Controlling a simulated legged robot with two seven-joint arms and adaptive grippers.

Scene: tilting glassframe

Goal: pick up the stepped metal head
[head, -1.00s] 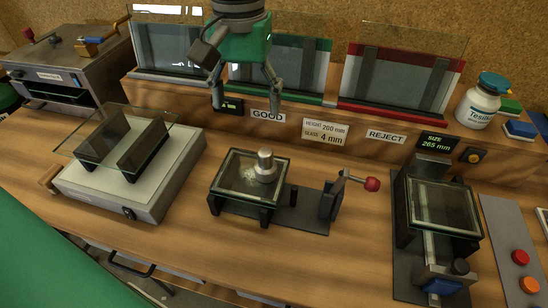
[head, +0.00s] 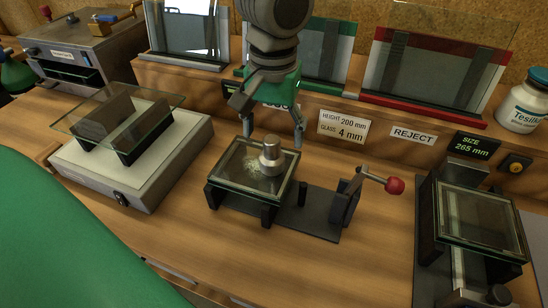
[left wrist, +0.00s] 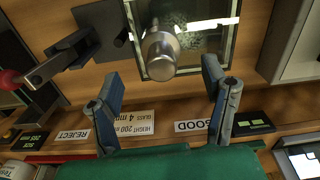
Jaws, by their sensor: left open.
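The stepped metal head (head: 271,156) is a small silvery stepped cylinder. It stands upright on a glass plate (head: 240,163) held in a dark frame at the middle of the bench. It also shows in the left wrist view (left wrist: 160,54), near the top centre. My left gripper (head: 272,140) hangs open at the back edge of that frame, its fingers spread and pointing down. In the left wrist view its two blue-grey fingertips (left wrist: 163,75) stand apart, with the head between and beyond them and nothing held. My right gripper is not in view.
A lever with a red knob (head: 394,186) stands right of the frame. A light box with glass (head: 130,160) is on the left, and a second glass fixture (head: 480,215) is on the right. Glass racks (head: 425,80) and labels line the raised ledge behind. The front bench is clear.

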